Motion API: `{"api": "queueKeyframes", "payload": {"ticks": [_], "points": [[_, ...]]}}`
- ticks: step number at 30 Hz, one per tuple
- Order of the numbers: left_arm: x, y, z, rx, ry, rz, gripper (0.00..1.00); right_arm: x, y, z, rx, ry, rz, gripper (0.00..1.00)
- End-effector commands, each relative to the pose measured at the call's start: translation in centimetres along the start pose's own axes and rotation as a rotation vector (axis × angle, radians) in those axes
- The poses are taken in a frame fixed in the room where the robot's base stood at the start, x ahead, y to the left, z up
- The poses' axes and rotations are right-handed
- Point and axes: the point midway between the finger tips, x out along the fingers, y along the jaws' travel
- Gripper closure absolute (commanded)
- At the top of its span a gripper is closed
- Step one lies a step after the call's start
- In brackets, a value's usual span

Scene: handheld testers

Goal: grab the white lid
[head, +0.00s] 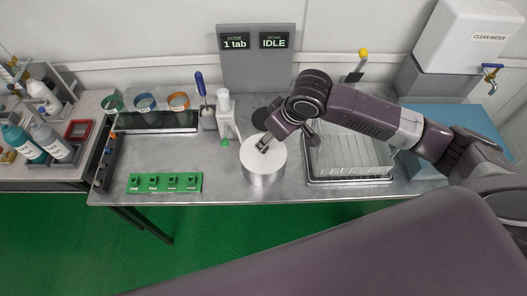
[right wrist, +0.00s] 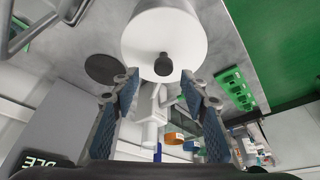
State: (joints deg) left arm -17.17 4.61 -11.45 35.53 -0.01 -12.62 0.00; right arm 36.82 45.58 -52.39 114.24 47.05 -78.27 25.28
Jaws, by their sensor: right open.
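The round white lid (head: 252,158) sits on a shiny metal pot (head: 263,181) near the front middle of the steel bench. My right gripper (head: 263,147) is over the lid in the head view. In the right wrist view its fingers (right wrist: 161,78) are spread, with the knob between and just beyond the tips. Nothing is held. Whether the fingers touch the knob cannot be told. My left gripper is not in view.
A white dispenser (head: 226,112) stands behind and left of the pot. A dark disc (right wrist: 105,69) lies beside the pot. A green strip (head: 165,183) lies at the front left.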

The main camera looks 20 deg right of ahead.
Motion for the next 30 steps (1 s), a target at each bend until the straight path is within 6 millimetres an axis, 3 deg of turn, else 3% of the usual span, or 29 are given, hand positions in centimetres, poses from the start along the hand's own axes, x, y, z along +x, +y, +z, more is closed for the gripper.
{"api": "queueKeyframes", "payload": {"ticks": [10,20,30], "points": [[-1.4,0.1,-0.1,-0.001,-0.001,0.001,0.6,4.6,-0.6,0.3,-0.001,-0.001,0.0,0.59],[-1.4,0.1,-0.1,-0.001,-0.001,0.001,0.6,5.4,-0.5,0.3,-0.002,0.001,0.002,0.59],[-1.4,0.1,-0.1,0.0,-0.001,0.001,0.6,5.3,-0.5,0.3,-0.002,0.001,0.002,0.97]]}}
